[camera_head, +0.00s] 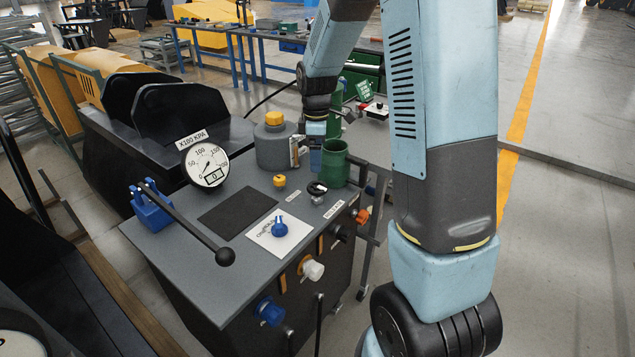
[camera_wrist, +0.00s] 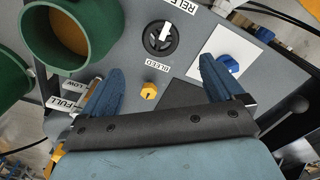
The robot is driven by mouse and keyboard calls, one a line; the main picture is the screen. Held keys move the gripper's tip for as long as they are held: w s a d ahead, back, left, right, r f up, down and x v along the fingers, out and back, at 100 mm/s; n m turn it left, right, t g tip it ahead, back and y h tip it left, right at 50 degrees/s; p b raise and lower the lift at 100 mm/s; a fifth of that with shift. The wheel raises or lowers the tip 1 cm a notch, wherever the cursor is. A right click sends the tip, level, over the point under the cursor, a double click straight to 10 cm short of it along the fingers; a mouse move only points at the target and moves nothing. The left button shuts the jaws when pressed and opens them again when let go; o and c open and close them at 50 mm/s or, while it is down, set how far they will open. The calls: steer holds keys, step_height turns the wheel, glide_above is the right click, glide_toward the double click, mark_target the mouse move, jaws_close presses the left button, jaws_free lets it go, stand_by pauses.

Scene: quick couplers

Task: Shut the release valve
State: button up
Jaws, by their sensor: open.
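The release valve is a black round knob (camera_wrist: 160,37) with a white pointer, beside a partly cut-off label starting "RELE" in the wrist view. In the head view the black knob (camera_head: 317,188) sits on the grey bench top in front of a green cup. My gripper (camera_wrist: 160,68) is open and empty. Its two blue fingers are spread apart above the panel, and the knob lies beyond the tips, not between them. A small yellow knob (camera_wrist: 149,90) by the "BLEED" label shows between the fingers.
A green cup (camera_head: 334,162) stands close to the valve. A grey yellow-capped jug (camera_head: 273,145), a dial gauge (camera_head: 205,163) and a black-knobbed lever (camera_head: 190,222) are on the bench. A blue knob (camera_head: 280,227) sits on a white plate. Couplings line the front face.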

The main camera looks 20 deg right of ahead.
mark_target(317, 185)
step_height(317, 185, down, 10)
stand_by(0.5)
steer(key=c, duration=1)
steer(key=shift+d, duration=0.25)
steer(key=shift+w+a+r, duration=0.1)
steer(key=shift+a, duration=0.05)
steer(key=shift+c, duration=0.2)
